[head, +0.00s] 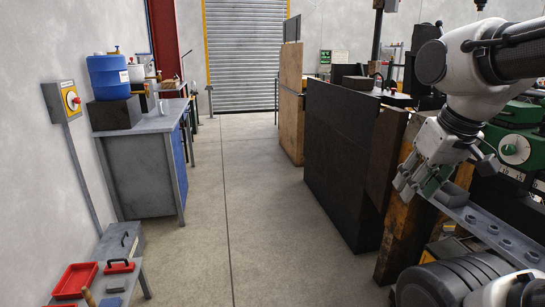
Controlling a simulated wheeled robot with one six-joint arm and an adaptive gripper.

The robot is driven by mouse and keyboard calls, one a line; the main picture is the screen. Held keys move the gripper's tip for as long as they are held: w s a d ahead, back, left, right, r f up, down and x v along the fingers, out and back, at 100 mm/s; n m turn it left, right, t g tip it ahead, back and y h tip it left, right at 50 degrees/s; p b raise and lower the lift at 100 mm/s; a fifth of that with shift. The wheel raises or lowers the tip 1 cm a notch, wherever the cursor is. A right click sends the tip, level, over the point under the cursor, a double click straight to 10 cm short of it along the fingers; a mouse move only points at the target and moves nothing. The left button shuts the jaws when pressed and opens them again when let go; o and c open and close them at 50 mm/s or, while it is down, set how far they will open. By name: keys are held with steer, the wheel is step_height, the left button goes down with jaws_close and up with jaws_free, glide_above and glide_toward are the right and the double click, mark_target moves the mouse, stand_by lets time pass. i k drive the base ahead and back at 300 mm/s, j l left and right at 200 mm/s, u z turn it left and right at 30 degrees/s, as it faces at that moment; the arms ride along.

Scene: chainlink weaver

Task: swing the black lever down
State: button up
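I cannot make out a black lever for certain in the head view. My gripper (405,187) hangs at the right, pointing down and to the left, in front of the wooden and dark panels. Its fingers are small and seen at an angle, so I cannot tell how far apart they are. No held thing is clear. A green machine (520,125) with a pale round dial (514,149) stands behind my gripper at the right. My arm hides part of it.
A grey bench (148,170) with a blue drum (108,76) stands at the left. A grey switch box (63,101) is on the wall. A red tray (75,279) lies at lower left. Dark panels (335,150) line the right. The concrete aisle between is clear to the shutter (241,55).

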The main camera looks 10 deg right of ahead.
mark_target(438, 23)
steer(key=i, duration=1.8)
steer(key=i+z, duration=0.3)
steer(key=i, duration=0.2)
steer(key=i+j+z, duration=0.15)
steer(key=i+z, duration=0.15)
steer(key=i, duration=0.2)
steer(key=i+j+z, duration=0.15)
steer(key=z, duration=0.3)
steer(key=i+j+z, duration=0.25)
steer(key=z, duration=0.2)
steer(key=i+j+z, duration=0.25)
steer(key=z, duration=0.2)
steer(key=i+j+z, duration=0.1)
steer(key=j+z, duration=1.4)
steer(key=j, duration=0.2)
steer(key=k, duration=0.65)
